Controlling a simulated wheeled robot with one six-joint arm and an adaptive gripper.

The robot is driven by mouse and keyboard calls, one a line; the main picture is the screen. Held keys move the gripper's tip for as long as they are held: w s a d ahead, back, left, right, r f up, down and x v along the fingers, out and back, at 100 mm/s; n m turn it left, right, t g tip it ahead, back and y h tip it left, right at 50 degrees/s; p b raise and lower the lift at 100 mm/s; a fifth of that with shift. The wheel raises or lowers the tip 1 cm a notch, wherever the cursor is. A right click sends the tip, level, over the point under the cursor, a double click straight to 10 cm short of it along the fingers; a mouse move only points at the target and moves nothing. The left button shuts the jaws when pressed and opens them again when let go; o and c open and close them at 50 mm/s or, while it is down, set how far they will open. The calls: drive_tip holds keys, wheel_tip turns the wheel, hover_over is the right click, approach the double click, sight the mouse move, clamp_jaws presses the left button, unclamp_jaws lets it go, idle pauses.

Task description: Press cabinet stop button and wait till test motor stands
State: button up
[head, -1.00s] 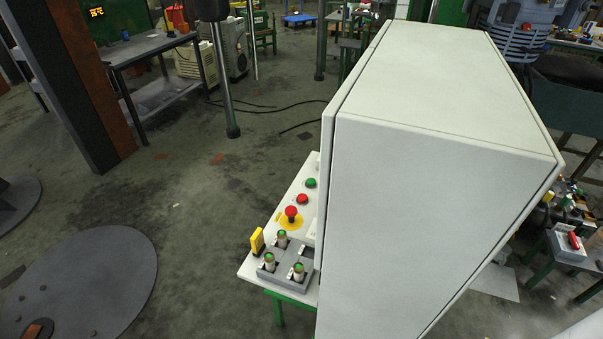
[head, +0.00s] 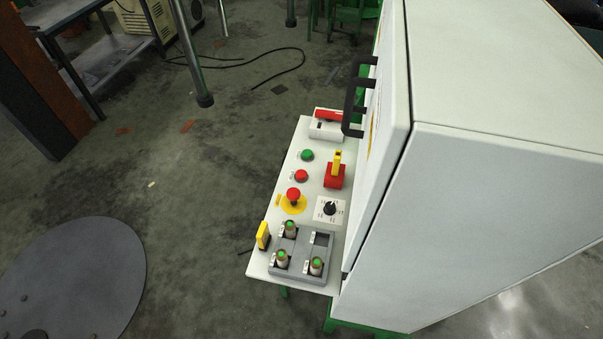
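The cabinet (head: 480,215) is a large pale box on a green frame at the right of the head view. A white control panel (head: 266,259) juts out from its left side. On the panel a green button (head: 307,155) sits at the back, with a flat red button (head: 301,176) in front of it. A red mushroom button (head: 293,194) on a yellow disc (head: 287,210) is nearer to me. I cannot read the labels beside the buttons. The test motor cannot be made out. My gripper is not in view.
The panel also bears a red switch with a yellow handle (head: 335,171), a black rotary knob (head: 330,208), a yellow block (head: 263,235) and a grey tray (head: 297,273) with several green-topped cylinders. Black handles (head: 352,104) stick out from the cabinet.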

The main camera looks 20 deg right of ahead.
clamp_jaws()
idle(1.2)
